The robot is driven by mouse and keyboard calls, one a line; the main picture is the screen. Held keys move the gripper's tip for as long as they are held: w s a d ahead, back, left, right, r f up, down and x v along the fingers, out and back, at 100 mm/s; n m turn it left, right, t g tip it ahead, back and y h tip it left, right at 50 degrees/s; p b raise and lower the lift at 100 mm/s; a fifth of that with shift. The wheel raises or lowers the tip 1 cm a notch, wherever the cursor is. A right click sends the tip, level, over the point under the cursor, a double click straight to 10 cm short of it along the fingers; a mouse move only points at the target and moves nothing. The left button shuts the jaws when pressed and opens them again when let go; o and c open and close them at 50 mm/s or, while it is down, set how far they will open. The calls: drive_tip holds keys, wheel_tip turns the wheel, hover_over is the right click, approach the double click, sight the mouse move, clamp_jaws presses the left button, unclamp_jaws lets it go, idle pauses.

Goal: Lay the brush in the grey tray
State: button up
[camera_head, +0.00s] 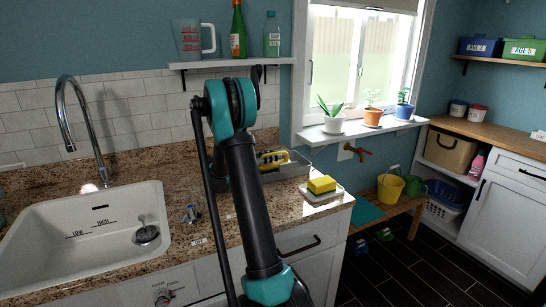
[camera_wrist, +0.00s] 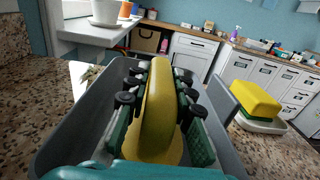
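The brush (camera_wrist: 158,105) is yellow and long. It lies between the two fingers of my gripper (camera_wrist: 160,112), inside the walls of the grey tray (camera_wrist: 62,135), in the wrist view. The fingers, with teal pads and black joints, stand close along both sides of the brush. I cannot tell whether they press on it or whether the brush rests on the tray floor. In the head view the brush (camera_head: 273,158) shows small at the grey tray (camera_head: 290,170), on the counter behind my arm, which hides part of both.
A yellow sponge (camera_head: 321,184) sits on a white dish (camera_head: 322,194) just right of the tray. A white sink (camera_head: 85,225) with a tall faucet is at left. A shelf (camera_head: 225,64) with a jug and bottles hangs above. Potted plants stand on the windowsill (camera_head: 350,130).

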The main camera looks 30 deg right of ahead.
drive_tip(key=o, duration=0.3)
drive_tip(key=shift+o, duration=0.2)
drive_tip(key=shift+a+r, duration=0.15)
drive_tip(key=shift+r, duration=0.05)
drive_tip(key=a, duration=0.7)
drive_tip(key=w+a, duration=0.1)
drive_tip(key=a, duration=0.3)
drive_tip(key=shift+a, duration=0.35)
drive_tip(key=shift+s, duration=0.1)
